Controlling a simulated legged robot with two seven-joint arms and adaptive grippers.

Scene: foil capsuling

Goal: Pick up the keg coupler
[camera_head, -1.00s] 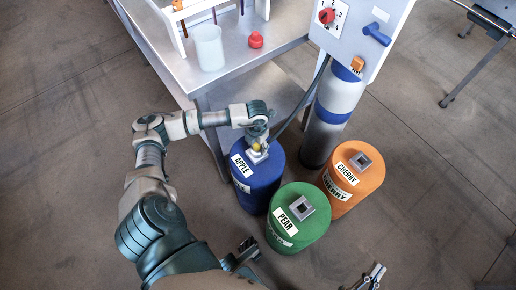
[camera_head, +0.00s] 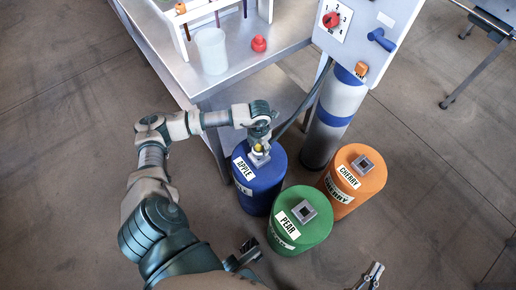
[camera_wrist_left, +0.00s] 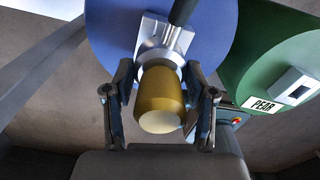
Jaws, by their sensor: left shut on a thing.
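The keg coupler (camera_wrist_left: 161,98) is a brass-yellow cylinder with a silver collar and a dark hose; it also shows as a small yellow spot in the head view (camera_head: 259,148). It sits on the square silver fitting on top of the blue APPLE keg (camera_head: 262,180). My left gripper (camera_wrist_left: 161,112) has its fingers on both sides of the coupler and is shut on it. In the head view my left gripper (camera_head: 258,143) is above the blue keg and partly hides the coupler. My right gripper (camera_head: 375,272) is at the bottom right, with its fingers apart and nothing between them.
A green PEAR keg (camera_head: 310,232) and an orange CHERRY keg (camera_head: 368,190) stand close beside the blue keg. A gas cylinder (camera_head: 330,118) stands behind, below a control panel (camera_head: 352,22). A metal table (camera_head: 190,75) holds a white cup (camera_head: 211,50) and a red knob (camera_head: 259,44).

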